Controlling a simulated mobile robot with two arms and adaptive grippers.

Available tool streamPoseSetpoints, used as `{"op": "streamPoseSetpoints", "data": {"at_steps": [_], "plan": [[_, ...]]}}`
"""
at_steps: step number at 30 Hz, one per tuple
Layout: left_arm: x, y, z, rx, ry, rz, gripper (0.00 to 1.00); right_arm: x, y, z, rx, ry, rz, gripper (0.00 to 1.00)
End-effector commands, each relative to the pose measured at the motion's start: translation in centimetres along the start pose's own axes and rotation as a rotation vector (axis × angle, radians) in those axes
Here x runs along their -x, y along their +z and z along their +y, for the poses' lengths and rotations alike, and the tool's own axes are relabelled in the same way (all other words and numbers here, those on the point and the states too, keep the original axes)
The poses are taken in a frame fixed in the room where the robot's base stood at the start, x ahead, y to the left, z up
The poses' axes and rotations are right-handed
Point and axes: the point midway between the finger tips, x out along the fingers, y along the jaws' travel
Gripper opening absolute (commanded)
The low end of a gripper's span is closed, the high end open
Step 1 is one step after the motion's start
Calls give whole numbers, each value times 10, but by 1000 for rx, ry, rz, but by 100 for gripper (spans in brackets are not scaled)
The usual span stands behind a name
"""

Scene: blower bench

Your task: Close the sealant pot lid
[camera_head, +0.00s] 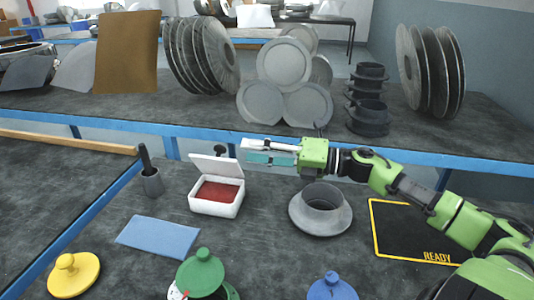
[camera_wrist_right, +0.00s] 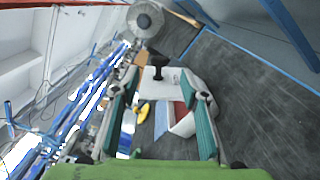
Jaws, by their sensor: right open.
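The sealant pot (camera_head: 230,210) is a white square box with red filling, standing on the near bench. Its white lid (camera_head: 216,166) is hinged at the back and stands open, tilted up. My right gripper (camera_head: 246,152) is open and empty, just right of and above the lid's edge, apart from it as far as I can tell. In the right wrist view, the pot (camera_wrist_right: 184,124) shows between the open teal-padded fingers, some distance beyond them. My left gripper is not in view.
A brush holder (camera_head: 152,182) stands left of the pot, a blue cloth (camera_head: 158,237) in front. A grey flanged ring (camera_head: 321,210) and a black READY mat (camera_head: 400,235) lie right. Green (camera_head: 203,270), yellow (camera_head: 74,274) and blue (camera_head: 332,288) knobbed pieces are nearer.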

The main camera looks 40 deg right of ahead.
Motion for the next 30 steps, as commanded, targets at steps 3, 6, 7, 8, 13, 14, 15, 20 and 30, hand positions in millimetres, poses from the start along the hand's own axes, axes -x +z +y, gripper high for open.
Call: {"op": "streamPoseSetpoints", "data": {"at_steps": [3,6,7,8,13,14,15,20,30], "plan": [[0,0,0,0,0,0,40,12,-1,-1,-2,-1,1,40],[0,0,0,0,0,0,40,20,-1,-1,-2,0,0,40],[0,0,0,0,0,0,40,22,-1,-1,-2,0,1,40],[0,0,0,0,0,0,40,24,-1,-1,-2,0,1,40],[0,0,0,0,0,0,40,28,0,0,0,-1,1,40],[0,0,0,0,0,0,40,28,0,0,0,0,1,40],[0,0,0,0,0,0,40,28,0,0,1,0,1,40],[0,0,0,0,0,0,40,28,0,0,1,0,0,40],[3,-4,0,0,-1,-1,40,33,-4,-14,-378,-34,67,0]]}}
